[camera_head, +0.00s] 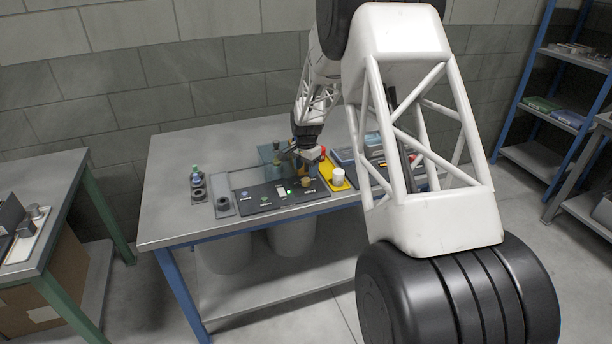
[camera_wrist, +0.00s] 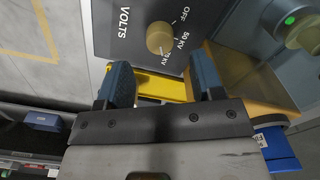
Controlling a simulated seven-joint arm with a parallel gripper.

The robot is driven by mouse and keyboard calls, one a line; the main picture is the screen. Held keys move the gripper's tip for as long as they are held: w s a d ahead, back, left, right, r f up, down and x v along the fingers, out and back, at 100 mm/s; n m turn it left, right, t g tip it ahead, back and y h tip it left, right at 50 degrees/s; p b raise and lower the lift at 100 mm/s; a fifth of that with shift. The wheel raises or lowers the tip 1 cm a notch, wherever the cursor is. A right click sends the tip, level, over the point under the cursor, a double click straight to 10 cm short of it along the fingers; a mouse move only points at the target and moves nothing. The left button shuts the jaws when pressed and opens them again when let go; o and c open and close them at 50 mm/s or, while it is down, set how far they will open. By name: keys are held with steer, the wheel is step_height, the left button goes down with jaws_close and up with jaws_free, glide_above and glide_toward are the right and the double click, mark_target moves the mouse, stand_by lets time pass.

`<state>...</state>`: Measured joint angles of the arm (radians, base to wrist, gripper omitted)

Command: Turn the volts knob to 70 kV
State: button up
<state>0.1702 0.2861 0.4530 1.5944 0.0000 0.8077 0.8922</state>
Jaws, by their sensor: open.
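The volts knob (camera_wrist: 159,38) is a round tan knob on a dark grey panel (camera_wrist: 113,38) in the wrist view. The panel is lettered VOLTS, with OFF and 50 KV beside the knob and a partly readable 70 KV mark. I cannot tell which mark the knob points to. My gripper (camera_wrist: 160,76) is open, its two blue-grey fingers apart with nothing between them. The knob appears just beyond the fingertips, apart from them. In the head view my gripper (camera_head: 309,158) is above the right part of the panel (camera_head: 262,198), close to the tan knob (camera_head: 307,182).
A yellow tray (camera_head: 339,180) with a white cup (camera_head: 338,176) stands right of the panel. The table's front left is clear.

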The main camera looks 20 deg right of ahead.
mark_target(306, 180)
steer(key=shift+r, duration=1.35)
steer(key=shift+s+a+r, duration=0.15)
steer(key=shift+s+r, duration=0.1)
steer(key=shift+r, duration=0.15)
steer(key=s+a+r+n+t, duration=0.1)
steer(key=s+a+r+n, duration=0.25)
steer(key=s+r, duration=0.75)
steer(key=s+a+r+n, duration=0.2)
steer(key=s+a+r, duration=0.3)
steer(key=s+r, duration=0.5)
steer(key=s+a+n, duration=0.2)
steer(key=s+n, duration=0.1)
steer(key=s, duration=1.3)
steer(key=s+a+n+t, duration=0.1)
steer(key=s+a+n, duration=0.2)
steer(key=s, duration=1.3)
steer(key=shift+t, duration=0.3)
steer(key=shift+r+n, duration=0.1)
steer(key=shift+n, duration=0.15)
steer(key=shift+c, duration=0.2)
